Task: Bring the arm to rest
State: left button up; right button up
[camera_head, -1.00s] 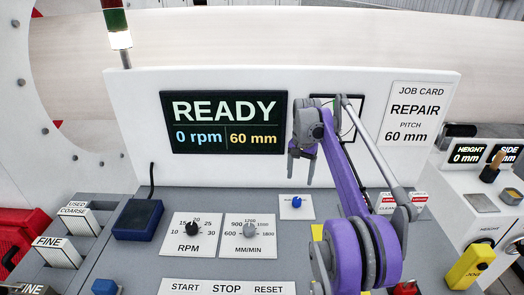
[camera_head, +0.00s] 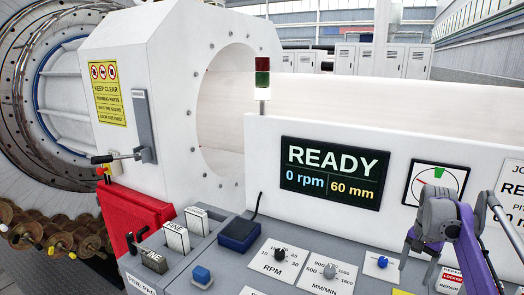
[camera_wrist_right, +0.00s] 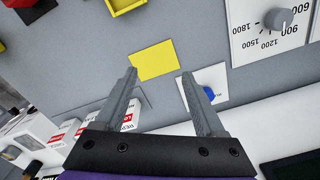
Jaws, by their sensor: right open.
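My right gripper (camera_head: 415,270) hangs over the grey control desk (camera_head: 224,268) at the right of the head view, below the round dial. Its purple arm runs off the lower right. In the right wrist view the two grey fingers (camera_wrist_right: 160,73) are apart with nothing between them. They point over the desk, near a yellow square (camera_wrist_right: 153,60) and a white plate with a blue knob (camera_wrist_right: 207,94). The blue knob (camera_head: 382,262) also shows left of the gripper in the head view. My left gripper is not in view.
A screen (camera_head: 330,173) reads READY, 0 rpm, 60 mm. The desk carries an RPM knob (camera_head: 280,254), an MM/MIN knob (camera_head: 330,271) and a dark blue box (camera_head: 238,235). A white guard housing (camera_head: 165,100) and a red cabinet (camera_head: 135,210) stand at the left.

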jog(key=s+a+n+t, duration=0.1)
jog(key=s+a+n, duration=0.2)
jog(key=a, duration=0.7)
jog(key=s+a+f+n+t, duration=0.1)
jog(key=s+a, duration=0.3)
jog(key=s+a+f+n+t, duration=0.1)
jog(key=s+a+f+n, duration=0.1)
jog(key=s, duration=0.3)
jog(key=s+a+f+n+t, duration=0.1)
jog(key=s+a+f+n, duration=0.1)
jog(key=s+a, duration=0.3)
jog(key=shift+a+h, duration=0.3)
jog(key=s+a+f+n+t, duration=0.1)
jog(key=s+a+f+n, duration=0.2)
jog(key=s+f, duration=0.4)
jog(key=shift+s+a+t, duration=0.3)
jog(key=shift+s+a, duration=0.15)
jog(key=shift+a, duration=0.05)
